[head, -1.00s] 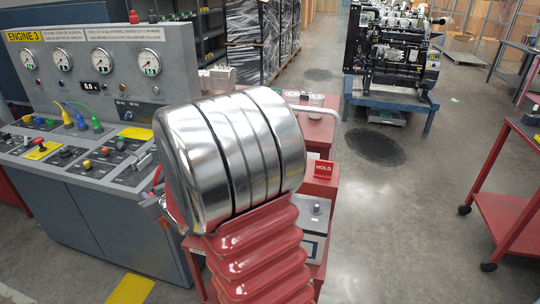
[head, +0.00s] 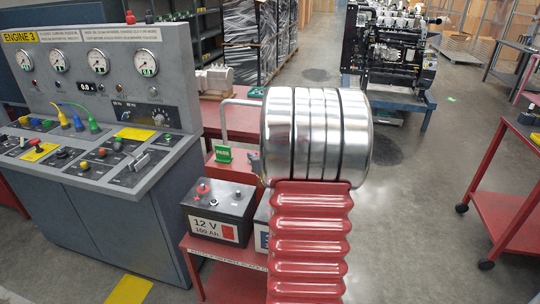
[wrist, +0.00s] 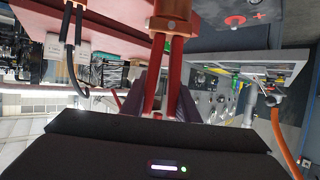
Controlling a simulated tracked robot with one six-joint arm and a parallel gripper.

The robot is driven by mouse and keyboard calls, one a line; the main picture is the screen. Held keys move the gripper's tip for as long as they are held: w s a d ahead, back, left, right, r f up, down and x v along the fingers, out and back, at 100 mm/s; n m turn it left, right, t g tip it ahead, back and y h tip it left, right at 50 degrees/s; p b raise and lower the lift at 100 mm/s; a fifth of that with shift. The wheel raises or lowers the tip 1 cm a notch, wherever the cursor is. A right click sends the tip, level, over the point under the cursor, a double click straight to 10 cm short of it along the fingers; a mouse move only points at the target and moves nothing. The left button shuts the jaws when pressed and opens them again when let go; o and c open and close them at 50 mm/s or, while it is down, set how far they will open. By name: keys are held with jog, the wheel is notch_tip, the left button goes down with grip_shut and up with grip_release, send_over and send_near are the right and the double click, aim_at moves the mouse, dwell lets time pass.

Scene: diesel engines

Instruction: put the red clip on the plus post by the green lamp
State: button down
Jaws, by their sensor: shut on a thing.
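In the wrist view my gripper (wrist: 161,104) is shut on the red clip (wrist: 158,75), held by its red handles, with its copper-coloured end (wrist: 171,22) pointing away from me. In the head view my arm hides the gripper and clip. A dark 12 V battery (head: 217,212) stands on the red cart, with a red-ringed post (head: 203,188) on top. In the wrist view a battery top (wrist: 248,14) shows a red post and a plus mark, apart from the clip. A green sign (head: 223,154) stands behind the left battery; I cannot make out a lamp.
A second battery (head: 262,225) is mostly hidden behind my arm. The engine console (head: 105,85) stands at the left. A black clip (wrist: 73,25) with a cable hangs beside the red one. A red trolley (head: 500,215) stands at the right; the floor between is clear.

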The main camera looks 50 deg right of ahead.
jog(key=shift+m+h, duration=0.3)
jog(key=shift+h, duration=0.1)
jog(key=s+d, duration=0.3)
jog(key=shift+w+f, duration=0.1)
jog(key=shift+f, duration=0.1)
notch_tip(320, 180, down, 8)
jog(key=shift+f, duration=0.15)
dwell(1.2)
jog(key=c, duration=1.3)
grip_release()
jog(key=shift+f, duration=0.1)
